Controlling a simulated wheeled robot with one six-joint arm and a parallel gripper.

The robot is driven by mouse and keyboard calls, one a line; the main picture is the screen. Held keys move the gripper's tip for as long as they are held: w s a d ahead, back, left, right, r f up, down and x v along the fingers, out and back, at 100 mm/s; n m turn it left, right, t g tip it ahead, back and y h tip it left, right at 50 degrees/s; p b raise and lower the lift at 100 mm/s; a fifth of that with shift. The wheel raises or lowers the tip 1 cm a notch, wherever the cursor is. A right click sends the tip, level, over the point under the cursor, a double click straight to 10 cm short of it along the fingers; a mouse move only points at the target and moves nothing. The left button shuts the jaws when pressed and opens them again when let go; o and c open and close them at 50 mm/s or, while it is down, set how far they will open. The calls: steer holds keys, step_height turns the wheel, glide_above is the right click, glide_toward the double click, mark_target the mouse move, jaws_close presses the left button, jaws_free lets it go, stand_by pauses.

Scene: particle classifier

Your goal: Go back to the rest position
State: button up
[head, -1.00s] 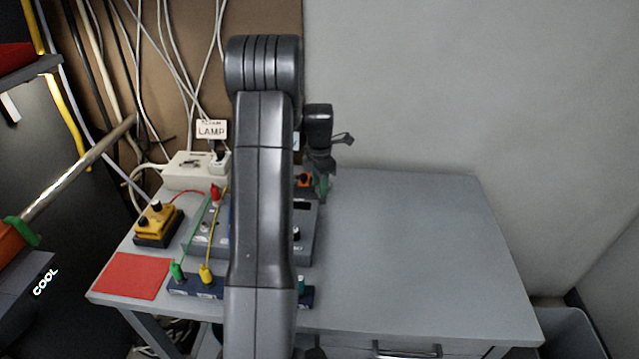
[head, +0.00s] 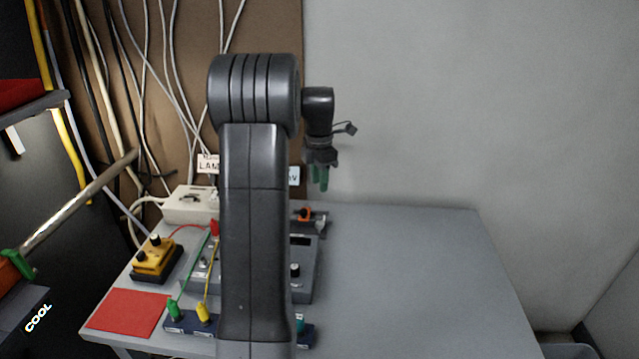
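My gripper (head: 320,180) shows in the head view to the right of my upright arm, with green fingers pointing down. It hangs above the back part of the grey table (head: 420,270), clear of the devices on it. The fingers are small and partly overlap, so whether they are open or shut is unclear. I see nothing held in them. My arm stands in the middle of the view and hides part of the equipment behind it.
A yellow device (head: 156,257), a red square (head: 128,312), a white power box (head: 188,204) and a grey instrument (head: 305,262) are on the table. Red, green and yellow leads run between devices. An orange-black part (head: 305,214) lies below my gripper. The table's right side is clear.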

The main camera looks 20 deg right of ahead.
mark_target(320, 222)
step_height(320, 222, down, 14)
steer(key=shift+r, duration=0.1)
stand_by(0.6)
steer(key=shift+m, duration=0.4)
steer(key=m, duration=0.4)
steer(key=shift+m, duration=0.3)
steer(key=m, duration=1)
steer(key=shift+m+p, duration=0.4)
steer(key=m, duration=0.4)
steer(key=shift+m, duration=0.3)
stand_by(1.0)
